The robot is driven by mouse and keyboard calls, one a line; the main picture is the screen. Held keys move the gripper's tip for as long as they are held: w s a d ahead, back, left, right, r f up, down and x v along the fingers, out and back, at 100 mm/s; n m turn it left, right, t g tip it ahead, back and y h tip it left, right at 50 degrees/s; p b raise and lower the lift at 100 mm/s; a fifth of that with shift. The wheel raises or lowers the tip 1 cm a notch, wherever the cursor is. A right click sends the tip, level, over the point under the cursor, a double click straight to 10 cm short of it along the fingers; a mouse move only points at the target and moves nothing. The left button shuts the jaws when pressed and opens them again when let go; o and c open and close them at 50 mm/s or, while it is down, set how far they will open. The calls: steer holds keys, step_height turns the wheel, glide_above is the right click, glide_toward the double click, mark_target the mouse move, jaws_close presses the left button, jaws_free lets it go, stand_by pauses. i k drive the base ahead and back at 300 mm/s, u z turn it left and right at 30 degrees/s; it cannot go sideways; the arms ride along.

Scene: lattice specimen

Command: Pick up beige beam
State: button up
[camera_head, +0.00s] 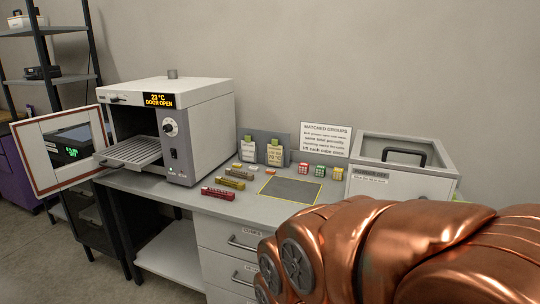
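Three short beams lie in a slanting row on the grey bench, right of the oven. The rear one looks beige to tan and is the likely beige beam (239,174). The middle one is an olive-yellow beam (231,183), and the front one is a dark red beam (218,193). The beige beam lies flat with nothing on it. My copper-coloured arm fills the lower right, well to the right of the beams. My gripper's fingers are not visible.
The oven (205,92) has its door (35,165) swung open at left and a rack (135,152) pulled out. Small cubes (304,168), a yellow-outlined dark mat (291,190), label cards (275,154), a sign (325,143) and a lidded box (401,180) share the bench (180,192).

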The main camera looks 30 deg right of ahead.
mark_target(250, 177)
steer(key=u, duration=0.25)
steer(key=i, duration=1.3)
steer(key=z, duration=0.5)
steer(key=i, duration=0.65)
steer(key=z, duration=0.4)
